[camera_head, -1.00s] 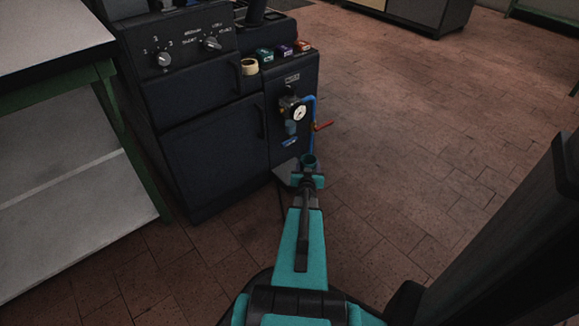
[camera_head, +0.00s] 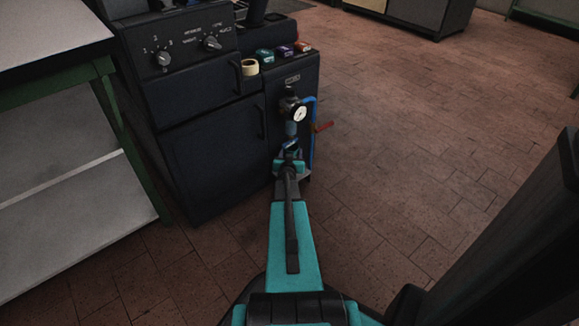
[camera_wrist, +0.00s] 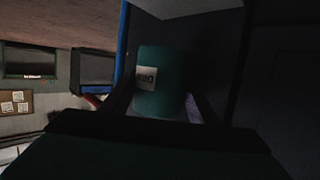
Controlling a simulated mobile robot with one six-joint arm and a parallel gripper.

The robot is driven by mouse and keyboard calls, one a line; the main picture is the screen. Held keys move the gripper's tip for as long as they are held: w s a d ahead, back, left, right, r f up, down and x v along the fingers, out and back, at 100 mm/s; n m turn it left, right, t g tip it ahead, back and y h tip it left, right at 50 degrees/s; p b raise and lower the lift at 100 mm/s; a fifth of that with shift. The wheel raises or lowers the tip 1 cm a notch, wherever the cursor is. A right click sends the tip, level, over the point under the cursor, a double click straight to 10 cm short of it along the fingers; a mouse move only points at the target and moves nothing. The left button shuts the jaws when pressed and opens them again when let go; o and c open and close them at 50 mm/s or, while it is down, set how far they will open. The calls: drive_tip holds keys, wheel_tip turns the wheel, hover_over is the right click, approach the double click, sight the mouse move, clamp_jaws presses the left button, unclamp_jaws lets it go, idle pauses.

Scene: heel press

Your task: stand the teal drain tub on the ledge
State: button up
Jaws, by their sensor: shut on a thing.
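The teal drain tub (camera_wrist: 162,82) is a dark teal cylinder with a pale label in the wrist view. It sits between the two fingers of my gripper (camera_wrist: 163,108), which is shut on it. In the head view my gripper (camera_head: 290,158) is at the front of the dark machine, just below the round gauge, and largely hides the tub. A small grey edge, perhaps the ledge (camera_head: 304,179), shows beside my gripper low on the machine. I cannot tell whether the tub touches it.
A green-legged table (camera_head: 50,60) stands further left. The floor to the right is open.

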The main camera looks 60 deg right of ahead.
drive_tip(key=shift+f+b, duration=0.7)
drive_tip(key=shift+f, duration=0.35)
wheel_tip(320, 180, down, 4)
drive_tip(key=b, duration=0.2)
drive_tip(key=shift+f+b, duration=0.2)
drive_tip(key=shift+b, duration=0.2)
drive_tip(key=shift+w+d+f+b, duration=0.1)
drive_tip(key=shift+w+f+b, duration=0.15)
drive_tip(key=shift+b, duration=0.2)
drive_tip(key=shift+f, duration=0.2)
drive_tip(key=o, duration=0.9)
drive_tip(key=shift+r, duration=0.1)
